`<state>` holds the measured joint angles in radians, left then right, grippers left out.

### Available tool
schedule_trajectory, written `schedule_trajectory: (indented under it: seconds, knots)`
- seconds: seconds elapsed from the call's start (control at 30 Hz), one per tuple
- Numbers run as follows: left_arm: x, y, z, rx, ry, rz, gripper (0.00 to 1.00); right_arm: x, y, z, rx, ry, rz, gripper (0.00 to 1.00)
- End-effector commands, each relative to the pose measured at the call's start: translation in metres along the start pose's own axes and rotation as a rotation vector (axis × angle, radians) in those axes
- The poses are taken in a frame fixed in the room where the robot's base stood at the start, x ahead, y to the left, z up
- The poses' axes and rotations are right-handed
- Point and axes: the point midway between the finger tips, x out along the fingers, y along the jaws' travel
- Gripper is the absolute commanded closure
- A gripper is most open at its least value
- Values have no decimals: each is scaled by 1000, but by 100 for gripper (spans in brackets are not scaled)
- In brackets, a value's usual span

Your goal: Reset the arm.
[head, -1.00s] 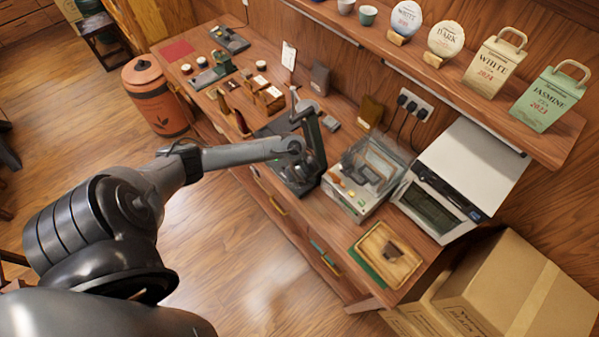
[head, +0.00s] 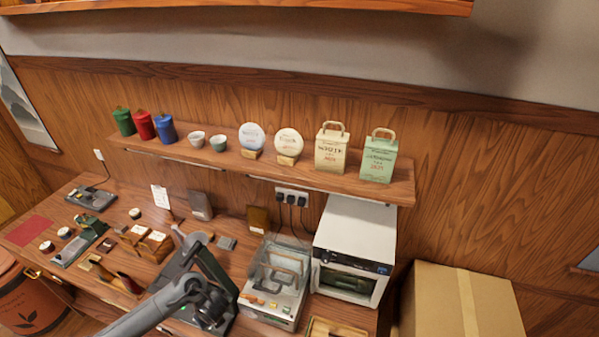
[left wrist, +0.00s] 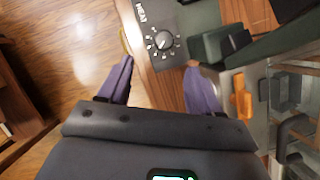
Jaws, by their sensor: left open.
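My left arm comes in from the bottom left in the head view, and its wrist end (head: 205,305) is in front of a dark lever press (head: 215,268) on the counter. In the left wrist view my left gripper (left wrist: 160,85) shows two purple fingers spread apart with nothing between them. Beyond the fingertips is a dark panel with a dial (left wrist: 163,43) marked HEAT, close to the counter's front edge. In the head view the fingers cannot be made out. My right gripper is not in view.
Right of the press stand a clear-lidded box (head: 272,290) and a white oven-like appliance (head: 355,240). A wooden tray (head: 335,328) lies in front. A wall shelf (head: 230,160) above holds canisters, cups, tea cakes and bags. A cardboard box (head: 440,300) stands at right.

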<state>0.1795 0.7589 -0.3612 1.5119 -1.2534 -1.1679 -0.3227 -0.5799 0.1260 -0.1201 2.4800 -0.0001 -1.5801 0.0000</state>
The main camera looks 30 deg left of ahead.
Motion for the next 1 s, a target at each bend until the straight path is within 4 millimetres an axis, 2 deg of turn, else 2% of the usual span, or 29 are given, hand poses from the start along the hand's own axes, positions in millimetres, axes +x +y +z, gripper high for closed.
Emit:
schedule_trajectory:
  seconds: [0.07,0.17,0.27,0.33,0.43,0.47,0.5,0.57,0.6,0.67,0.7,0.8,0.9,1.0]
  knots:
    - [8,13,-14,12,17,23,36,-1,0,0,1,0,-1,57]
    - [19,35,-46,30,63,60,36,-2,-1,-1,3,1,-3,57]
    - [24,60,-100,50,142,83,36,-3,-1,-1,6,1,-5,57]
    - [17,73,-149,35,213,71,36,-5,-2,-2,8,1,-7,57]
    - [-12,80,-221,-72,315,24,36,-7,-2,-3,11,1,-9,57]
    - [-25,79,-240,-134,343,6,36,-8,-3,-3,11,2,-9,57]
    - [-47,77,-262,-237,381,-16,36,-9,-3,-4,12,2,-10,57]
    - [-84,71,-281,-441,427,-42,36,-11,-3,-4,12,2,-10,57]
    - [-106,67,-283,-586,447,-50,36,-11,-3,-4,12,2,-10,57]
    - [-137,62,-275,-800,469,-52,36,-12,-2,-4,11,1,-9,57]
    - [-154,59,-266,-937,479,-50,36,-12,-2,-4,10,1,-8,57]
    - [-190,56,-236,-1235,497,-40,36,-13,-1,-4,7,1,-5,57]
    - [-217,51,-205,-1457,513,-41,36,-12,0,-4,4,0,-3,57]
    - [-231,52,-187,-1599,519,-28,36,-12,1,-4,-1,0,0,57]
